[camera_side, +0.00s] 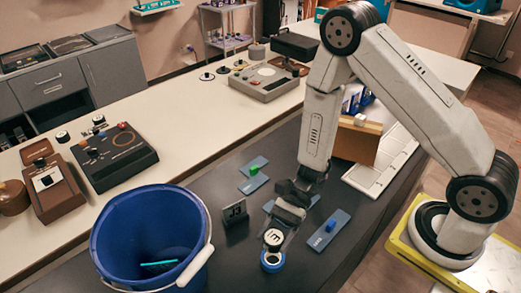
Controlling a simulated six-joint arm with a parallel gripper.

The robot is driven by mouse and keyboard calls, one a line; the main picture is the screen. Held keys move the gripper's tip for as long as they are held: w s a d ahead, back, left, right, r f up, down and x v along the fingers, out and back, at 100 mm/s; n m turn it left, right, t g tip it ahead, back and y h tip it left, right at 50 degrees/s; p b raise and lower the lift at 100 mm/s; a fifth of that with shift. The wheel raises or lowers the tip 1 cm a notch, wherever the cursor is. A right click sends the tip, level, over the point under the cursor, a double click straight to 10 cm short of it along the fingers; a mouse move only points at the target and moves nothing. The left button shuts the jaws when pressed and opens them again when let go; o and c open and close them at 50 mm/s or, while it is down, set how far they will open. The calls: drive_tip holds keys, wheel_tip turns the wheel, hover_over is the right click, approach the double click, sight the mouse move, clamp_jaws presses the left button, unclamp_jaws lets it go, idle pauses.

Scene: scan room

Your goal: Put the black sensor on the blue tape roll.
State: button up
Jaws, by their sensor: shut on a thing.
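My gripper (279,228) points down over the dark table near its front edge, shut on the black sensor (273,239). The sensor is a small dark piece with a pale mark on its face. The blue tape roll (272,263) lies on the dark table directly below the sensor in the picture. The sensor overlaps the roll's far edge in this view, and I cannot tell whether the two touch. The far part of the roll is hidden.
A big blue bucket (113,237) stands to the left. A dark J3 sign (235,212) stands between bucket and gripper. Grey-blue plates with a blue block (331,226) and a green block (254,169) lie nearby. A brown box (357,143) stands behind right.

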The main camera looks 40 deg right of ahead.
sight(274, 256)
drive_tip(key=shift+f, duration=1.25)
drive_tip(key=shift+f, duration=0.15)
drive_tip(key=shift+f, duration=1.65)
drive_tip(key=shift+f, duration=0.15)
drive_tip(key=o, duration=1.3)
drive_tip(key=shift+c, duration=0.2)
drive_tip(key=shift+d+r, duration=0.15)
drive_tip(key=shift+r, duration=0.1)
drive_tip(key=shift+v, duration=5.85)
